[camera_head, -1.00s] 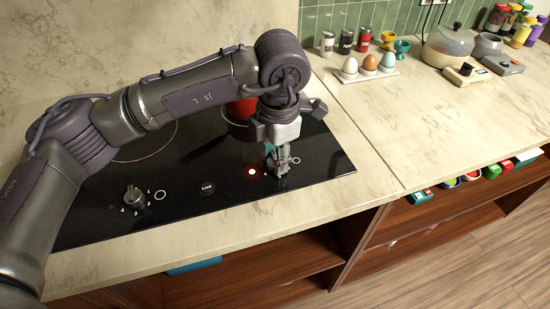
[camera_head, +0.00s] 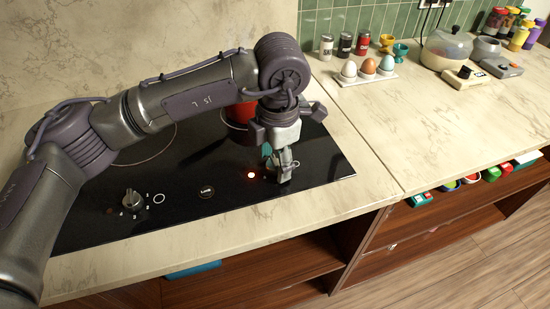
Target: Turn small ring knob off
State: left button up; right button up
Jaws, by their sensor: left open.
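My left gripper (camera_head: 281,166) points down at the right part of the black cooktop (camera_head: 220,219). It is open, with its fingers at the right-hand knob. That knob is mostly hidden behind the fingers, so I cannot tell its setting or whether the fingers touch it. A red indicator light (camera_head: 251,175) glows just left of the gripper. The other knob (camera_head: 132,199), silver with a ring mark and numbers beside it, stands clear at the left. My right gripper is not in view.
A red pot (camera_head: 238,112) stands on the cooktop behind my left arm. An egg holder (camera_head: 367,78) with three eggs, shakers and cups stand at the back of the counter. The counter (camera_head: 420,130) right of the cooktop is largely clear. Open shelves lie below.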

aim_at(278, 164)
pick_arm(q)
notch_tip(278, 164, up, 12)
jog(key=shift+s+d, duration=0.25)
jog(key=shift+s, duration=0.15)
